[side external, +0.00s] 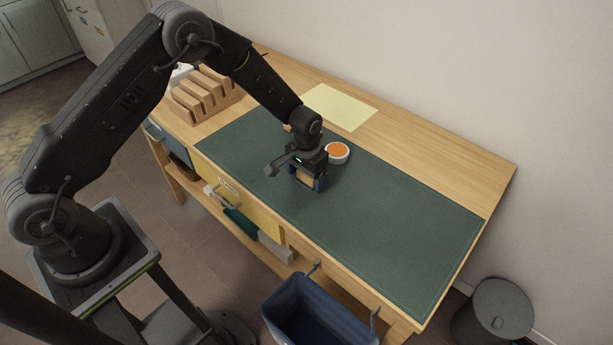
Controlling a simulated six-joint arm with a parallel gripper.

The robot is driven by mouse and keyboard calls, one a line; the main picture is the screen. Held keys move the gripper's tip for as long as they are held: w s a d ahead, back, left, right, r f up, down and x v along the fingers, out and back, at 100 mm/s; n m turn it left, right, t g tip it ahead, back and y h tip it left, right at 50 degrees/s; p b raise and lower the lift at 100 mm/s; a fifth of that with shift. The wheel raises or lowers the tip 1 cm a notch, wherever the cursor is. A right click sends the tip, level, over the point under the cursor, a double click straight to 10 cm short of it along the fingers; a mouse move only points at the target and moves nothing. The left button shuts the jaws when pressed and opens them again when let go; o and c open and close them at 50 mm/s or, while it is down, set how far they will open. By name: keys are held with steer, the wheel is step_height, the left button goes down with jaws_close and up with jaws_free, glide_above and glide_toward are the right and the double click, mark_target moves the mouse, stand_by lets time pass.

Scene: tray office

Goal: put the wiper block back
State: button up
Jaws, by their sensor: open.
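My gripper (306,183) is low over the green mat (400,220), pointing down, with its jaws open. A small tan block (305,177), which looks like the wiper block, shows between the fingers. The fingers hide part of it. I cannot tell whether they touch it or whether it rests on the mat. A round orange-topped object with a white rim (337,152) sits on the mat just right of and behind my gripper.
A slotted wooden rack (205,95) stands at the desk's far left end. A pale yellow sheet (340,107) lies behind the mat. A yellow drawer front (238,192) and a dark blue bin (310,310) are at the front edge. The mat's right half is clear.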

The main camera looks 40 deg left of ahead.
steer(key=s+r+t, duration=0.1)
steer(key=s+r, duration=0.2)
steer(key=r, duration=1.8)
steer(key=s+a+r+t, duration=0.2)
steer(key=s+r, duration=0.6)
steer(key=s+a+r+t, duration=0.1)
steer(key=s+r, duration=0.1)
steer(key=s, duration=0.6)
steer(key=s+r+t, duration=0.1)
steer(key=s+r, duration=0.1)
steer(key=s, duration=0.6)
steer(key=shift+s+a+r+t, duration=0.2)
steer(key=shift+a+r+t, duration=0.1)
steer(key=shift+a+r, duration=0.1)
